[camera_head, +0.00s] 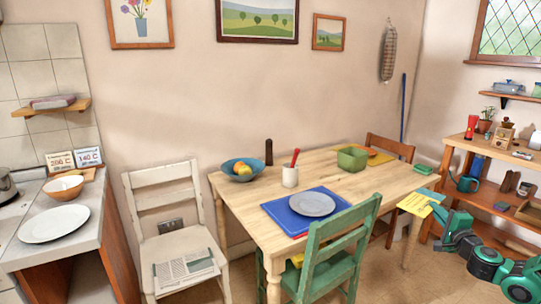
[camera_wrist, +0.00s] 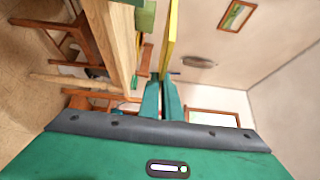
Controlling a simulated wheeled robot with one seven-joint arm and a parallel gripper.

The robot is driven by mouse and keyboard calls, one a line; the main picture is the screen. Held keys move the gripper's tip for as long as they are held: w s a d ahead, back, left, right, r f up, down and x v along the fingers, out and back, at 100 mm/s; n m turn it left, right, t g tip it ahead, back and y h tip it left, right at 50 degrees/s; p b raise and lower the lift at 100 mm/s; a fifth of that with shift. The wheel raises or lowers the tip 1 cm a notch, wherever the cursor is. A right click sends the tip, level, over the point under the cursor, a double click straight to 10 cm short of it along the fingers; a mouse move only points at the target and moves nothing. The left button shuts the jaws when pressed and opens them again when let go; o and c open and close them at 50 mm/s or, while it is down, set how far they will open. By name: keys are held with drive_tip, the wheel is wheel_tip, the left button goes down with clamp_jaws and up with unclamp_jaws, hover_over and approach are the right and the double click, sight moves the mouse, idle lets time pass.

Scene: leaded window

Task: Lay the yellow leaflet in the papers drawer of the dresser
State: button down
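The yellow leaflet (camera_head: 413,204) is off the right end of the table, in the air. My gripper (camera_head: 431,203) comes in from the lower right with its teal fingers at the leaflet. In the wrist view the leaflet (camera_wrist: 173,38) stands edge-on as a thin yellow strip, gripped between the two fingertips of my gripper (camera_wrist: 162,82). I cannot make out a papers drawer in either view. The dresser is not clearly identifiable; a wooden shelf unit (camera_head: 452,166) stands at the right.
Shelves at the right hold several small things.

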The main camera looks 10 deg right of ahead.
drive_tip(key=w+a+n+y, duration=0.1)
drive_tip(key=a+n+y, duration=0.2)
drive_tip(key=a, duration=1.5)
drive_tip(key=w+a+n+y, duration=0.2)
drive_tip(key=a+y, duration=0.4)
drive_tip(key=a, duration=1.3)
drive_tip(key=shift+a+n, duration=0.3)
drive_tip(key=shift+n, duration=0.1)
drive_tip(key=shift+d, duration=0.1)
drive_tip(key=shift+w, duration=0.1)
